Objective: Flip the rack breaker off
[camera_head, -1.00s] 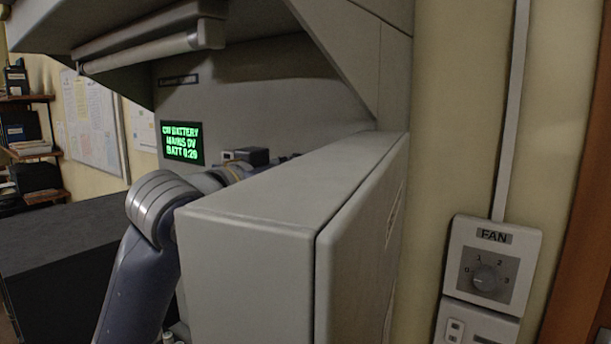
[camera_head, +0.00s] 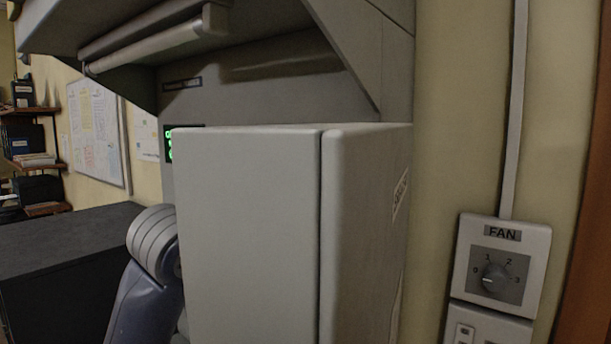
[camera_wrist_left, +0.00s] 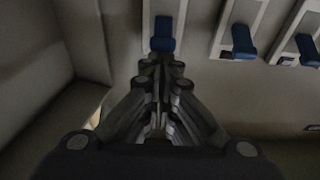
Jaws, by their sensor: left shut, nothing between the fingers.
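Several breakers with blue levers on pale plates show in the left wrist view: one at the top centre (camera_wrist_left: 163,36), one to its right (camera_wrist_left: 243,42) and one at the right edge (camera_wrist_left: 307,50). No name can be read there, so I cannot tell which is the rack breaker. My left gripper (camera_wrist_left: 162,64) is shut and empty, its fingertips just below the centre lever in the picture. I cannot tell whether they touch it. In the head view the grey box hides this gripper and the breakers. My right gripper is not in view.
The grey box (camera_head: 249,230) fills the middle of the head view, with my left arm behind its left side. A fan switch panel (camera_head: 503,262) is on the wall at right. A dark counter (camera_head: 60,235) lies at left, and an overhead hood (camera_head: 150,45) is above.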

